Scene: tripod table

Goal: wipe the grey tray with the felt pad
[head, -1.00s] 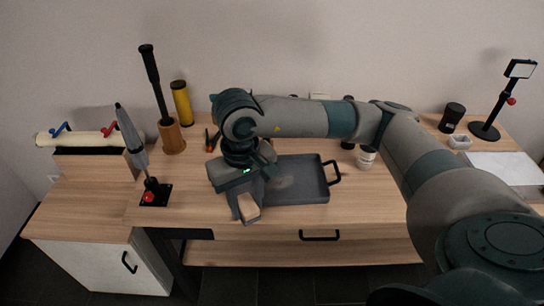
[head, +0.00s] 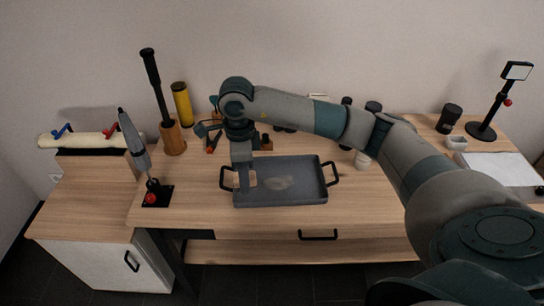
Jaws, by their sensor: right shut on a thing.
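The grey tray (head: 308,170) lies on the wooden table, with a dark handle at each end. A pale smudge (head: 281,183) shows on its floor. My right gripper (head: 243,178) points down over the left part of the tray. It is shut on the felt pad (head: 249,180), a small tan block partly hidden by the fingers. The pad is low over the tray floor, but I cannot tell whether it touches. My left gripper is not in view.
A grey pointed tool stands on a black base (head: 157,196) left of the tray. A wooden holder (head: 173,138) and a yellow cylinder (head: 182,104) stand behind. The table in front of the tray is clear.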

